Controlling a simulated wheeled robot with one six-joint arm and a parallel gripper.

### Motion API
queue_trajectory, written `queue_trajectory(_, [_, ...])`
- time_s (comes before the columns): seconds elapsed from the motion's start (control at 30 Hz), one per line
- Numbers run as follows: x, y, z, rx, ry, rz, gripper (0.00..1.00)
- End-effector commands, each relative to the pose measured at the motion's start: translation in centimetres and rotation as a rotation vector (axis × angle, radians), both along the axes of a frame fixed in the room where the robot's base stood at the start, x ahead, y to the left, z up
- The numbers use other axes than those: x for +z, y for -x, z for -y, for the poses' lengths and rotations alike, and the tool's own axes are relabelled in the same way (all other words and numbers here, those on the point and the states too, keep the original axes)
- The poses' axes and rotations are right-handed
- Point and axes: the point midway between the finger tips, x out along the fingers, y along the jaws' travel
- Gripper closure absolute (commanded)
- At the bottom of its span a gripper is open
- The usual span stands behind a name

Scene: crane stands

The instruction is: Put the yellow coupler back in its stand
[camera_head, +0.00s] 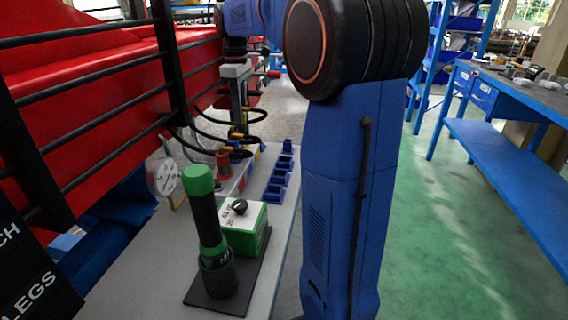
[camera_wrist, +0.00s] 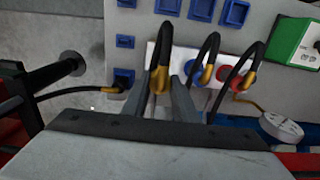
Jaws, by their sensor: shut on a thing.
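My gripper (camera_wrist: 164,98) is shut around the yellow end piece (camera_wrist: 159,80) of a black hose in the wrist view. The hose arches up and away from it. The fingers hide the lower part, so I cannot see the coupler's tip. The gripper points down at a pale panel (camera_wrist: 184,58) on the bench. In the head view my gripper (camera_head: 239,125) is small and far back, above the bench. Several blue stands (camera_head: 278,183) line the bench there. In the wrist view they (camera_wrist: 124,41) show at the left and top.
Two other hoses end at a blue coupler (camera_wrist: 204,75) and a red coupler (camera_wrist: 225,74) close by. A round gauge (camera_wrist: 282,127) lies right. A green box (camera_head: 247,227) and a green-capped cylinder (camera_head: 205,215) stand on the near bench.

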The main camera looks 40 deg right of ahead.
Motion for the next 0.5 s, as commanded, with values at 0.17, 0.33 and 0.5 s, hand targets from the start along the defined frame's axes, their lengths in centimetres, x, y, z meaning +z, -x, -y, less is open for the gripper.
queue_trajectory(0.17, [0.0, 0.0, 0.0, 0.000, 0.000, 0.000, 0.99])
queue_trajectory(0.33, [-0.1, 0.5, 0.4, -0.002, 0.000, 0.000, 0.99])
queue_trajectory(0.5, [-0.4, 2.5, 1.9, -0.004, 0.000, 0.000, 0.99])
